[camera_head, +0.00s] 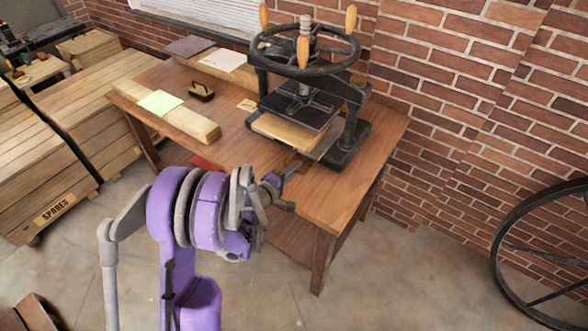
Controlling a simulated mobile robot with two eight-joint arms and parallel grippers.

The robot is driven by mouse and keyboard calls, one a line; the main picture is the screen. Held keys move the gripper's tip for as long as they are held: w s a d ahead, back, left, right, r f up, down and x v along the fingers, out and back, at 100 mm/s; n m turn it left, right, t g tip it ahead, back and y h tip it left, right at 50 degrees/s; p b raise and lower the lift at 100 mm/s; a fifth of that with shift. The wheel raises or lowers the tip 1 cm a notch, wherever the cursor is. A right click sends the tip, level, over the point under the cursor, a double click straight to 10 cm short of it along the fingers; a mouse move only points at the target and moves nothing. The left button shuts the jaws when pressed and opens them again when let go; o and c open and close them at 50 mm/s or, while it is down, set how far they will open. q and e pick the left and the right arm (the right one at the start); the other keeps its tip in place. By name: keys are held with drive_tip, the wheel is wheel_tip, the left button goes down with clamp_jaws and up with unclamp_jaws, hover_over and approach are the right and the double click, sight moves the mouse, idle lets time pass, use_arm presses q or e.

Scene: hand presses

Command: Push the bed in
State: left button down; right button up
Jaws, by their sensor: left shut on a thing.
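A black hand press (305,85) with a spoked wheel and wooden handles stands on the wooden table. Its bed (290,131), a flat plate with a tan sheet or board on top, sticks out at the front below the dark platen (300,104). My right gripper is not in view.
The table (350,188) also holds a light wooden plank (185,119) with a green paper (160,102), a small brass-and-black tool (201,92) and papers. Wooden crates (40,150) stand at left. A brick wall is behind, and a large wheel (510,250) stands at right.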

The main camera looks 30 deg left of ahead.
use_arm(q)
drive_tip(key=x, duration=0.2)
drive_tip(key=r+x, duration=0.1)
drive_tip(key=x, duration=0.1)
drive_tip(key=shift+w+f, duration=0.1)
drive_tip(key=shift+w, duration=0.2)
drive_tip(key=shift+a, duration=0.1)
drive_tip(key=c, duration=0.9)
unclamp_jaws()
drive_tip(key=shift+w, duration=0.1)
drive_tip(key=v, duration=1.1)
drive_tip(key=shift+b, duration=0.3)
